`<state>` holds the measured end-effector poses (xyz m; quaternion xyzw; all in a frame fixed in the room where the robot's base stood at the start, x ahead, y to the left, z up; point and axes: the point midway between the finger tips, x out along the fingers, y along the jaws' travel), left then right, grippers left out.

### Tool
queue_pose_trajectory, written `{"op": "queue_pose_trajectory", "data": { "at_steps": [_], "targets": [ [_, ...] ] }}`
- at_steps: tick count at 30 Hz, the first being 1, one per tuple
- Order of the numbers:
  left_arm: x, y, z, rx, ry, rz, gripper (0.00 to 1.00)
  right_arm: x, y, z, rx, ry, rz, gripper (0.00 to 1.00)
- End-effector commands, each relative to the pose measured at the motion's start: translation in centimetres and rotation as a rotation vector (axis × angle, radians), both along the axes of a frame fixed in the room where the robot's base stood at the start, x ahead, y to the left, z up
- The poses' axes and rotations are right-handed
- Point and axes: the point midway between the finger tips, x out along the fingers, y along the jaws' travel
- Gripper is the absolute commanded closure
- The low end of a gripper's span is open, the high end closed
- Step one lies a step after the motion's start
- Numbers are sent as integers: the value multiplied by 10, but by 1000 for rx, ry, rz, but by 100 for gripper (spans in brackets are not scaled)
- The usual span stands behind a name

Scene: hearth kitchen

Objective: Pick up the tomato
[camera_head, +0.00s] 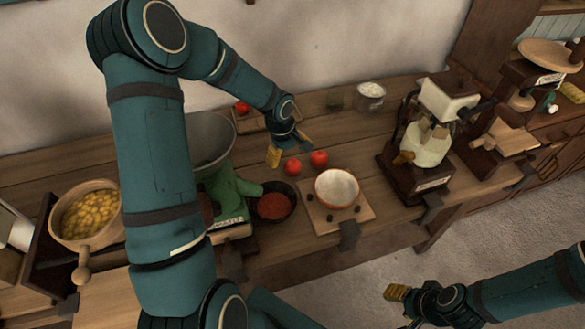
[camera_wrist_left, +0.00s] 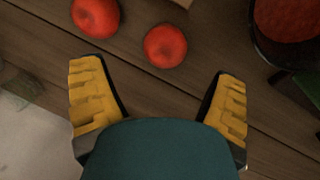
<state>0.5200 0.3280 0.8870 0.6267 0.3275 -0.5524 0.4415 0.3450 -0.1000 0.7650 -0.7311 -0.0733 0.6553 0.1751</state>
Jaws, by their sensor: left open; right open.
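Two red tomatoes lie side by side on the wooden counter in the head view, a left one (camera_head: 292,168) and a right one (camera_head: 319,158). A third tomato (camera_head: 242,107) sits farther back on a small board. My left gripper (camera_head: 289,149) is open and empty, just behind the two tomatoes. In the left wrist view, one tomato (camera_wrist_left: 165,46) lies beyond the gap between the open yellow fingers (camera_wrist_left: 160,75); the other (camera_wrist_left: 95,15) is past the left finger. Neither is touched. My right gripper (camera_head: 397,292) is open over the floor, away from the counter.
A dark bowl of red sauce (camera_head: 274,206) and a white bowl (camera_head: 337,188) on a board stand in front of the tomatoes. A green scale (camera_head: 225,190) is left, a dark-based machine (camera_head: 428,150) right. A glass jar (camera_head: 369,97) stands behind.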

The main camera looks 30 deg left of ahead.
Motion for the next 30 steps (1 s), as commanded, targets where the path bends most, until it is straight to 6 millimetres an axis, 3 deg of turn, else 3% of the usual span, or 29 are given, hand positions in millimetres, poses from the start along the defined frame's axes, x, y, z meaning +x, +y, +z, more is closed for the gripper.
{"op": "queue_pose_trajectory", "data": {
  "at_steps": [7,16,26,30],
  "targets": [
    [1,-2,-18,-1,1,1,13,-1,0,-4,1,2,2,53],
    [3,-7,-57,-1,0,1,13,-1,0,-13,1,2,4,53],
    [4,-7,-62,0,0,0,14,-1,0,-13,1,1,4,53],
    [4,-7,-62,0,0,0,63,-1,0,-13,1,1,4,53]
  ]
}}
